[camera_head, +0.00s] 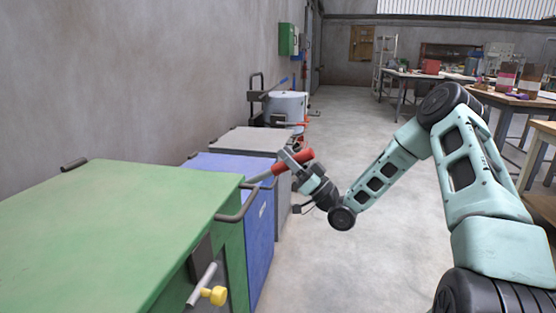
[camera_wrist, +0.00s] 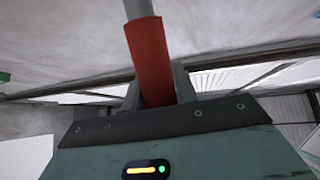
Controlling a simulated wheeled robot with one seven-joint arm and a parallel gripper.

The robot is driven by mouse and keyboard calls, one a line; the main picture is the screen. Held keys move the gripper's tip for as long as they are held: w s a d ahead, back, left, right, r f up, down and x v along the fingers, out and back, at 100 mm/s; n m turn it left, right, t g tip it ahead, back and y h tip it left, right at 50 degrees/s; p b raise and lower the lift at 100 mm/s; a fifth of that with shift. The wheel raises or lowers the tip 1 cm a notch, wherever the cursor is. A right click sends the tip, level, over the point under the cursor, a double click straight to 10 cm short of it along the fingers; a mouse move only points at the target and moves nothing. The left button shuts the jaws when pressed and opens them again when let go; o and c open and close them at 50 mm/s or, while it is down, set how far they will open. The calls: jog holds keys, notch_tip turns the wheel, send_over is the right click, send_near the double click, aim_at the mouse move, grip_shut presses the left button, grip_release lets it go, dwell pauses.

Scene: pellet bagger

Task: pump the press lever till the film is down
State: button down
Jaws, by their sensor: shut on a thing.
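The press lever shows a red grip (camera_head: 293,161) on a grey metal rod (camera_head: 259,177), sticking out over the front of the blue cabinet. My gripper (camera_head: 292,158) is shut on the red grip. In the wrist view the red grip (camera_wrist: 151,52) runs down between the two fingers of my gripper (camera_wrist: 157,84), with the grey rod (camera_wrist: 137,8) rising beyond it. The lever's pivot and the film are not clearly visible.
A green-topped cabinet (camera_head: 110,225) stands nearest, with a dark handle and a yellow-knobbed lever (camera_head: 217,295). A blue cabinet (camera_head: 262,235) and a grey-topped cabinet (camera_head: 250,140) follow along the wall. Worktables (camera_head: 510,101) stand at right. The floor (camera_head: 335,125) between is clear.

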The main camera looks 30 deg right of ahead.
jog(key=shift+s+d+f, duration=0.2)
jog(key=shift+f, duration=0.25)
jog(key=c, duration=1.1)
grip_release()
jog(key=v, duration=1.7)
jog(key=shift+f+b, duration=0.3)
jog(key=shift+f, duration=0.05)
